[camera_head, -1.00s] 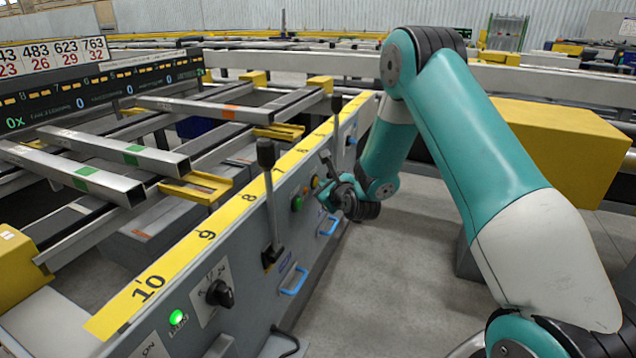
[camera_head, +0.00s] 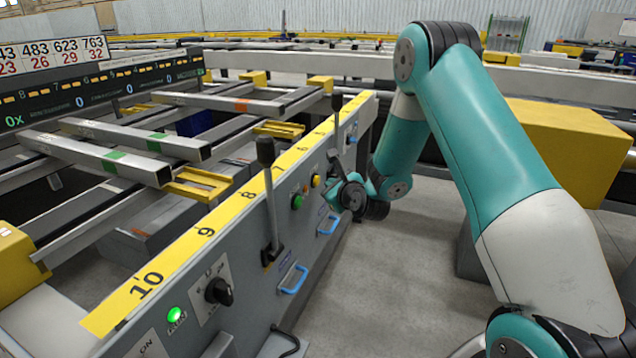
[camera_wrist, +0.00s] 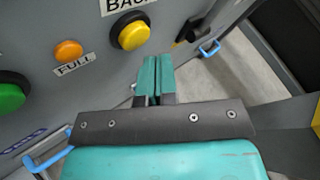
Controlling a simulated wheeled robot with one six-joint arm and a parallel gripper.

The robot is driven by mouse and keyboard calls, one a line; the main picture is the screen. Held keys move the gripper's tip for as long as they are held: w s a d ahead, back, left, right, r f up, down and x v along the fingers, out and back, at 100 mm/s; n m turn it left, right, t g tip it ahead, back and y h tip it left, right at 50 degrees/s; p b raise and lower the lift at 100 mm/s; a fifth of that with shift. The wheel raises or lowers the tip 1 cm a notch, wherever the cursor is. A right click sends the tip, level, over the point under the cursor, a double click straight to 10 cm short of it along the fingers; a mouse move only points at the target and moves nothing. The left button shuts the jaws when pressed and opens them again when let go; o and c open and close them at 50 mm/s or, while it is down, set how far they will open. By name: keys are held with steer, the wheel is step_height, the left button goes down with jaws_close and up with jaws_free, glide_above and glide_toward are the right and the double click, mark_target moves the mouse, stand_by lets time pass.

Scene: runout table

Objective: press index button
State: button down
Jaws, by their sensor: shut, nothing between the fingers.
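On the grey panel, a green button (camera_head: 297,201) and a yellow button (camera_head: 316,181) show. In the wrist view the green button (camera_wrist: 10,95) is cut off at the left edge, with no label readable. The yellow button (camera_wrist: 132,34) sits under a partly cut-off label that seems to read BACK. Between them is a small orange light or button (camera_wrist: 68,51) labelled FULL. I see no label reading index. My gripper (camera_wrist: 152,62) is shut and empty, its teal fingertips below and right of the yellow button. In the head view my gripper (camera_head: 334,160) is beside the panel, apparently clear of it.
Two black levers (camera_head: 268,200) (camera_head: 336,112) stand up along the panel. Blue handles (camera_head: 294,279) stick out of its front. A black rotary knob (camera_head: 219,291) and a lit green lamp (camera_head: 175,314) are nearer. Metal bars (camera_head: 115,160) lie on the runout table. The floor (camera_head: 400,280) right of the panel is clear.

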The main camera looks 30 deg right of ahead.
steer(key=s+d+b, duration=0.1)
steer(key=s+b, duration=0.1)
steer(key=s+d+b, duration=0.2)
stand_by(0.4)
stand_by(0.6)
